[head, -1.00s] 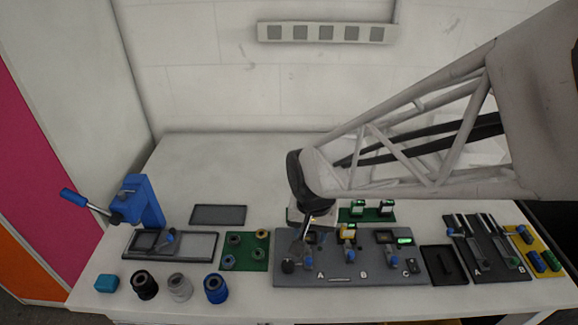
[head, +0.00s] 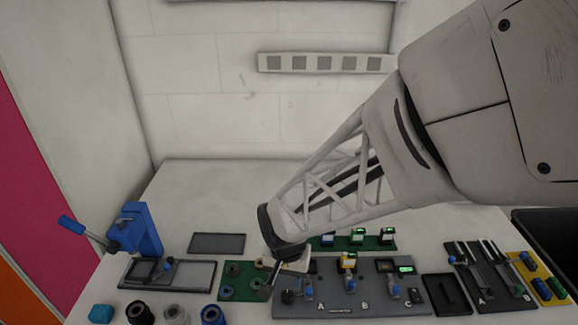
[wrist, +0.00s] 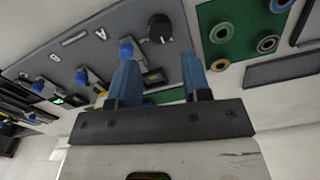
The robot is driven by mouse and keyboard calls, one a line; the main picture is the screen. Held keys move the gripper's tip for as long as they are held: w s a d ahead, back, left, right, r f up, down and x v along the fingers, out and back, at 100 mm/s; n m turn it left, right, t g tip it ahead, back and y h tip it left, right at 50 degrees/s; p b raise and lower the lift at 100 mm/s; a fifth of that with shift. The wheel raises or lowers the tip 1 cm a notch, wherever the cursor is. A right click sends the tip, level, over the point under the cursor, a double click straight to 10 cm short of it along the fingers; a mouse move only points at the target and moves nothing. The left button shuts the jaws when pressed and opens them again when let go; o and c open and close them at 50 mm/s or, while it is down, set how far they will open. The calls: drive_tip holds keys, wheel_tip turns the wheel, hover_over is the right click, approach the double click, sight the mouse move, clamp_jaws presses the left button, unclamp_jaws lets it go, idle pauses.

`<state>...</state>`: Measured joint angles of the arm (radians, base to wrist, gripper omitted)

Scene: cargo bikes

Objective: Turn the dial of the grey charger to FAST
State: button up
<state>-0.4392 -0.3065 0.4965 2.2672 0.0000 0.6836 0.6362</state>
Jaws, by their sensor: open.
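The grey charger (head: 385,310) is a flat grey panel with bays lettered A, B and C at the front middle of the table. Its black round dial (head: 288,296) is at the panel's left end. In the wrist view the dial (wrist: 160,27) shows just beyond the tips of my gripper, roughly between them, with a small light mark on it. I cannot read any FAST label or the dial's setting. My gripper (wrist: 160,65) has two blue fingers, open and empty. In the head view my gripper (head: 268,288) is beside the dial, to its left; contact is not visible.
A green plate with rings (head: 232,270) lies just left of the charger. Another green plate (head: 375,242) with small blocks stands behind it. A black tray (head: 440,295) is to the right. A blue lever press (head: 138,230) and several spools are at the left.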

sight(287, 295)
drive_tip(key=shift+f, duration=3.55)
drive_tip(key=shift+c, duration=0.4)
drive_tip(key=c, duration=0.6)
drive_tip(key=shift+o, duration=0.2)
drive_tip(key=shift+m, duration=0.3)
drive_tip(key=m, duration=0.6)
drive_tip(key=shift+m, duration=0.3)
drive_tip(key=m, duration=0.6)
drive_tip(key=shift+m, duration=0.4)
